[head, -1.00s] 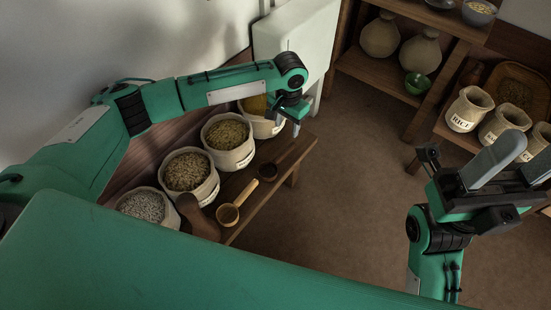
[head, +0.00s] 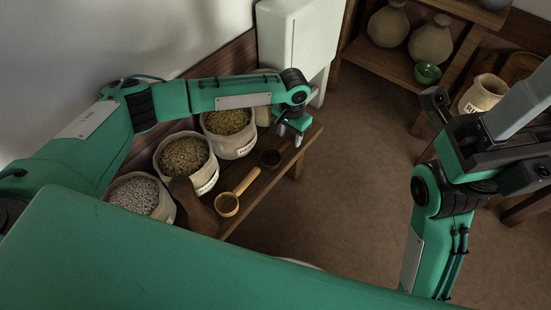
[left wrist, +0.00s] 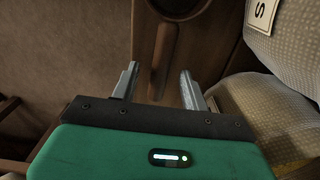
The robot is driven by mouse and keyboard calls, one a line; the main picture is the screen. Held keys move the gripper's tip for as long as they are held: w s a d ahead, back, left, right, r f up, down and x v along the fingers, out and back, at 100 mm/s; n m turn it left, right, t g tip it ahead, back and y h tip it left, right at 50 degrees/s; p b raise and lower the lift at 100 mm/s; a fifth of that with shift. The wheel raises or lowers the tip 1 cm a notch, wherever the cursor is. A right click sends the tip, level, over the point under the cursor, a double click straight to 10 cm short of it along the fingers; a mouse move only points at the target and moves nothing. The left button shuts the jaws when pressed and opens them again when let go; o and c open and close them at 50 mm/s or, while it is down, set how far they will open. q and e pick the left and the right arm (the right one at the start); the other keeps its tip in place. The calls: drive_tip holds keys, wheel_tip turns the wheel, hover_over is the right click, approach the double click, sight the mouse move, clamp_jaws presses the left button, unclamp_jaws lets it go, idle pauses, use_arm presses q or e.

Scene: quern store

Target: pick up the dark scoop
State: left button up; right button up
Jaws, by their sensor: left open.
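The dark scoop (head: 270,158) lies on the wooden bench (head: 262,190), its bowl in front of the lighter scoop's handle end and its handle running up and right under my left gripper. My left gripper (head: 289,136) is open, above that handle. In the left wrist view, the dark handle (left wrist: 160,50) shows between the spread fingers of the gripper (left wrist: 158,84), and the bowl (left wrist: 178,4) is cut by the top edge. I cannot tell the height left between fingers and handle. My right gripper (head: 515,105) is at the right edge, partly out of view.
Several cloth sacks of grain stand along the bench's wall side, such as this sack (head: 185,158). A light wooden scoop (head: 228,203) lies left of the dark one. A brown object (head: 193,205) stands nearby. A shelf with jars (head: 431,42) is behind. The floor between is clear.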

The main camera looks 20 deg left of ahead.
use_arm(q)
wheel_tip(320, 180, down, 2)
drive_tip(key=shift+b, duration=0.4)
clamp_jaws()
drive_tip(key=shift+r, duration=0.15)
